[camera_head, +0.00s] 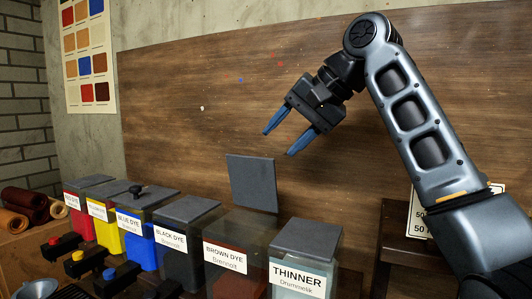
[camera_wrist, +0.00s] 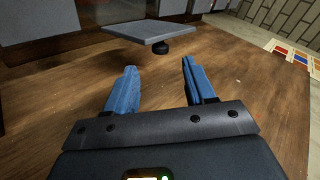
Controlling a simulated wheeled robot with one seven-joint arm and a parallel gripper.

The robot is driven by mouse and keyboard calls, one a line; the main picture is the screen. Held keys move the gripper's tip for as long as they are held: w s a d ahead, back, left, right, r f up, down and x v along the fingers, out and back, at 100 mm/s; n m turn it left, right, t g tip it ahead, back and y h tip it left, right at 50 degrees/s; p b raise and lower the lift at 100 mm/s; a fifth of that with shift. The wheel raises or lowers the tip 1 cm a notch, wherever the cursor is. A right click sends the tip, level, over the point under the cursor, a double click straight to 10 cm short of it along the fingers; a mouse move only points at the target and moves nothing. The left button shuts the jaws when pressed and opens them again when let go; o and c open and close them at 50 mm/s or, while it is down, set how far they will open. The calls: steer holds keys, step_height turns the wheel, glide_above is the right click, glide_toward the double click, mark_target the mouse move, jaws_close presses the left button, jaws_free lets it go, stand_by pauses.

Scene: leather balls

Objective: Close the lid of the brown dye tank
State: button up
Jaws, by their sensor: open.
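The brown dye tank (camera_head: 263,226) stands in the row between the black dye and thinner tanks, with brown liquid behind its label. Its grey lid (camera_head: 252,184) stands raised, nearly upright, at the tank's back edge. In the wrist view, a grey plate (camera_wrist: 138,29) with a black knob (camera_wrist: 160,47) lies just beyond my fingertips; it appears to be this lid. My gripper (camera_head: 279,143) is open and empty, above and slightly right of the lid, blue fingers pointing down and left. The fingers also show in the wrist view (camera_wrist: 158,80), apart from the plate.
The black dye tank (camera_head: 174,265) and thinner tank (camera_head: 302,262) flank it with lids down. Blue (camera_head: 140,250), yellow and red tanks stand further left; a black knob sits on the blue tank's lid. A wooden board (camera_head: 200,100) rises behind. Black taps jut out in front.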

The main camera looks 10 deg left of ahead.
mark_target(263, 158)
steer(key=shift+w+x, duration=0.15)
steer(key=shift+x, duration=1.8)
steer(key=shift+w+x, duration=0.1)
steer(key=shift+x, duration=1.85)
jaws_close()
